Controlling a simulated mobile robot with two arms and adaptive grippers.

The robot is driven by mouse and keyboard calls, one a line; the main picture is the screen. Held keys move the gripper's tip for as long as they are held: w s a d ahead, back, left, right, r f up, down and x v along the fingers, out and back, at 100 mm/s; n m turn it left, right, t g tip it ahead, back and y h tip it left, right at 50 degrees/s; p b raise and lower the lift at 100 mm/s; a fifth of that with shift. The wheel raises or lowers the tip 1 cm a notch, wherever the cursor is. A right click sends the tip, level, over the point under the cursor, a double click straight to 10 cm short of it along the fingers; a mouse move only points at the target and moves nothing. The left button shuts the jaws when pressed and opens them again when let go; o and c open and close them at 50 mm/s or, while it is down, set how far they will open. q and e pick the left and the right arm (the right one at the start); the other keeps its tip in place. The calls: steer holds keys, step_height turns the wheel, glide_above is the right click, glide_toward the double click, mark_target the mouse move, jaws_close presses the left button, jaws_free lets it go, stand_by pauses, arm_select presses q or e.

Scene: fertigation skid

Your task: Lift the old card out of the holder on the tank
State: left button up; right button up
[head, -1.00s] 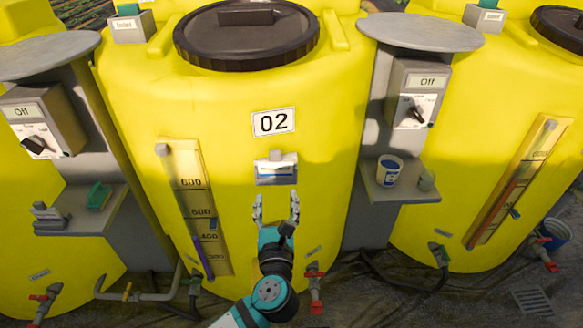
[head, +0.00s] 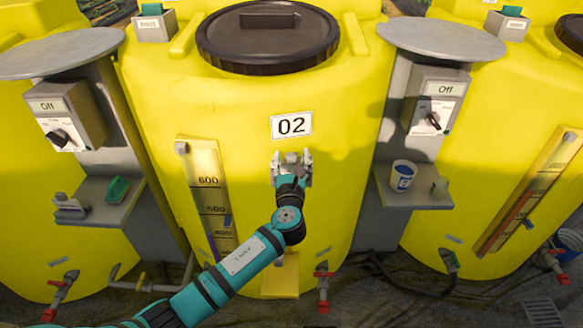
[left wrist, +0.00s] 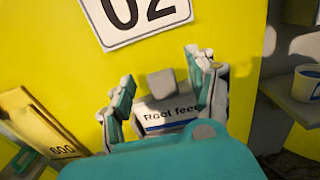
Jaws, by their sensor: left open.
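The old card (left wrist: 168,117), white with a blue stripe and lettering that reads "Root fee…", sits in its holder on the yellow tank (head: 335,190) below the "02" plate (head: 291,125). A grey tab (left wrist: 161,84) stands up above the card between my fingers. My left gripper (head: 291,158) is open in front of the holder, and it also shows in the left wrist view (left wrist: 160,85) with one finger on each side of the tab. I cannot tell whether the fingers touch it. In the head view the gripper hides most of the card and holder. My right gripper is not in view.
A grey shelf (head: 405,198) with a white-and-blue cup (head: 402,176) is right of the tank. A left shelf (head: 92,207) bears a green block (head: 118,190). A level gauge (head: 208,180) is left of my gripper. Red-handled valves (head: 322,283) are low down.

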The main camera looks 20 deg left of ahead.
arm_select(q)
steer(key=shift+w+a+f, duration=0.15)
steer(key=shift+w, duration=0.45)
steer(key=shift+s, duration=0.1)
jaws_close()
